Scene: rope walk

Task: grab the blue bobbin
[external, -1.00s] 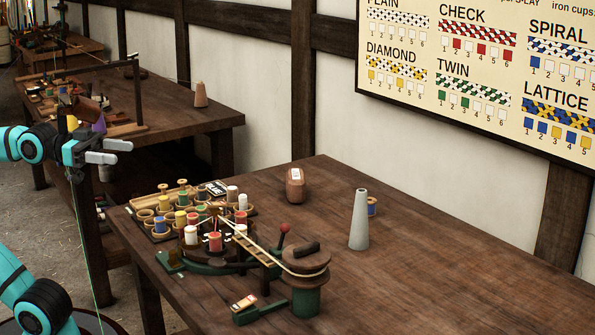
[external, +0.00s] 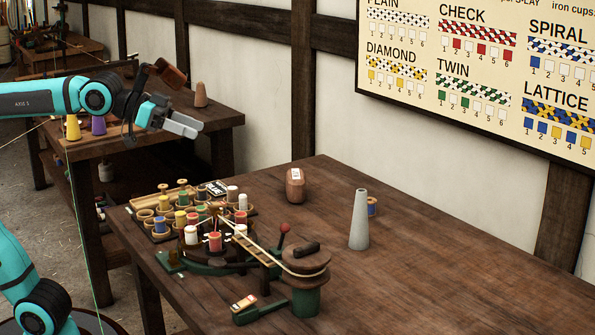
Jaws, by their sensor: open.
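A blue bobbin (external: 160,225) sits at the left front of a group of coloured bobbins on the near table's left end. A second small spool (external: 372,206) with wooden ends and some blue on it stands farther right, partly hidden behind a grey cone (external: 359,222). My gripper (external: 193,125) is open and empty. It hangs in the air, in the picture above and left of the near table, well away from both blue spools.
A braiding device with a round-topped green post (external: 306,285) stands at the table's front. A brown block (external: 295,185) stands toward the wall. The table's right part (external: 450,270) is clear. A second table (external: 180,111) stands behind.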

